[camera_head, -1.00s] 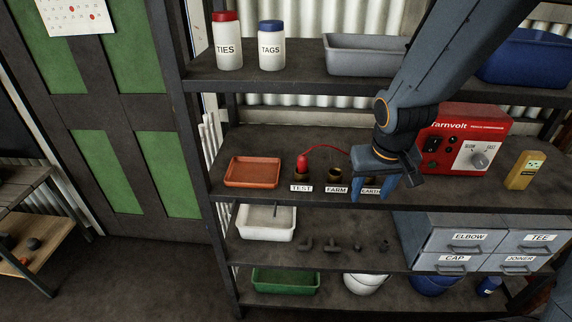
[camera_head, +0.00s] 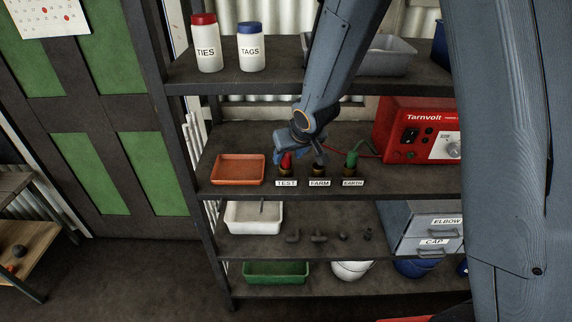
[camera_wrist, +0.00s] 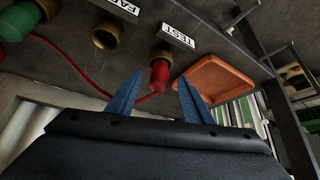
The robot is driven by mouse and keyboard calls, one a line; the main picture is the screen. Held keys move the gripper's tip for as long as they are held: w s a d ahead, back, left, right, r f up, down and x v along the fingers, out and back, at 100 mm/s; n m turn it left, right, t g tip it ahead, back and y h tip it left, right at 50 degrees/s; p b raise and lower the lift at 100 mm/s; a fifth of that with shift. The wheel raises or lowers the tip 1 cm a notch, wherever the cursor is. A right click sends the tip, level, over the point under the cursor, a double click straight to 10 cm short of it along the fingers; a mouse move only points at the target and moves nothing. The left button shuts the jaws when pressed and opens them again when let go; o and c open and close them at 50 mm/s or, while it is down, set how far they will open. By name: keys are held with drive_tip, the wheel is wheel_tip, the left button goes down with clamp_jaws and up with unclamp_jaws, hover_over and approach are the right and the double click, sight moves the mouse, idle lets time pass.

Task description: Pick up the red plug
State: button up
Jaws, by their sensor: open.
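The red plug (camera_head: 286,161) stands in the brass socket labelled TEST on the middle shelf. In the wrist view the red plug (camera_wrist: 159,74) shows with its red cable, just beyond and between my fingertips. My gripper (camera_head: 287,160) is at the TEST socket, seen from above and behind the plug. In the wrist view my gripper (camera_wrist: 160,88) has its two blue fingers spread apart, with nothing held between them. I cannot tell whether a finger touches the plug.
The FARM socket (camera_head: 319,171) is empty, and a green plug (camera_head: 351,160) stands at EARTH. An orange tray (camera_head: 237,169) lies left of TEST. The red Tarnvolt box (camera_head: 398,128) stands to the right. The upper shelf (camera_head: 285,78) is overhead.

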drive_tip(key=shift+x, duration=1.05)
drive_tip(key=c, duration=1.2)
drive_tip(key=shift+o, duration=0.2)
drive_tip(key=shift+r, duration=0.15)
drive_tip(key=r+p, duration=0.1)
drive_tip(key=p, duration=0.1)
drive_tip(key=shift+r+p, duration=0.3)
drive_tip(key=b, duration=0.2)
drive_tip(key=shift+f+b, duration=0.25)
drive_tip(key=shift+b, duration=0.05)
drive_tip(key=b, duration=0.2)
drive_tip(key=t+b, duration=0.1)
drive_tip(key=b, duration=0.1)
drive_tip(key=shift+s+d+f, duration=0.1)
drive_tip(key=shift+s+d, duration=0.05)
drive_tip(key=shift+s, duration=0.15)
drive_tip(key=t+b, duration=0.1)
drive_tip(key=b, duration=0.2)
drive_tip(key=shift+s+d+y+b, duration=0.1)
drive_tip(key=shift+s+y+b, duration=0.15)
drive_tip(key=shift+y+b, duration=0.1)
